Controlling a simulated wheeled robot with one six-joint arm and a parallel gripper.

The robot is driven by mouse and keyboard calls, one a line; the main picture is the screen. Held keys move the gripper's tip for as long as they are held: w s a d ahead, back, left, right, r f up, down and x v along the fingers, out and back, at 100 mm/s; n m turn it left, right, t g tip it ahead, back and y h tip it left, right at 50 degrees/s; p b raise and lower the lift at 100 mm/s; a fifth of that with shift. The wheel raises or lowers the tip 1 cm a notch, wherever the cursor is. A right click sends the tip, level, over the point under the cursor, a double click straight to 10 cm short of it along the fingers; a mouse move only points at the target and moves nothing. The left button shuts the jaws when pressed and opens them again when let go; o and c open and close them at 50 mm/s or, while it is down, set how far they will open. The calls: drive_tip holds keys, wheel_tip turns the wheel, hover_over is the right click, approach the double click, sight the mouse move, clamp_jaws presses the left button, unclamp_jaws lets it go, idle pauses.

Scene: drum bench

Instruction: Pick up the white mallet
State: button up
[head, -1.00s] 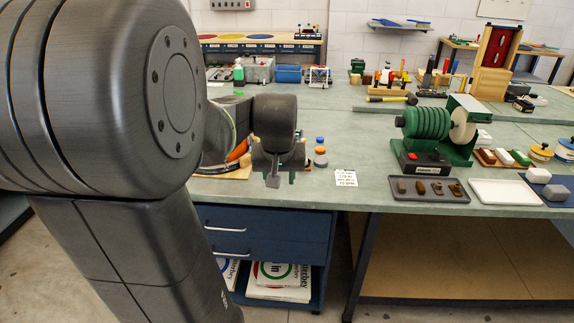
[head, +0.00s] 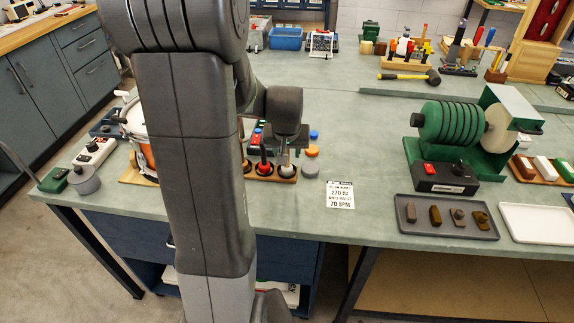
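My gripper (head: 284,154) points down over a small wooden rack (head: 257,173) near the front edge of the bench. The wrist hides most of the gripper, so I cannot tell whether its fingers are open or shut. The rack holds a red-topped piece (head: 264,158) and dark round seats, one of them right under my gripper. I cannot make out a white mallet; my arm and wrist cover part of the rack. A printed card (head: 340,195) to the right reads 270 Hz, white mallet, 70 BPM. A drum (head: 140,125) stands left of my arm, mostly hidden.
Orange and blue round pieces (head: 312,151) stand just right of the rack. A green grinding machine (head: 455,125), a grey tray (head: 446,217) of stones and a white tray (head: 540,228) lie further right. A yellow-handled hammer (head: 410,76) lies behind. The bench between card and hammer is clear.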

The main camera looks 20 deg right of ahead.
drive_tip(key=shift+x, duration=0.9)
clamp_jaws()
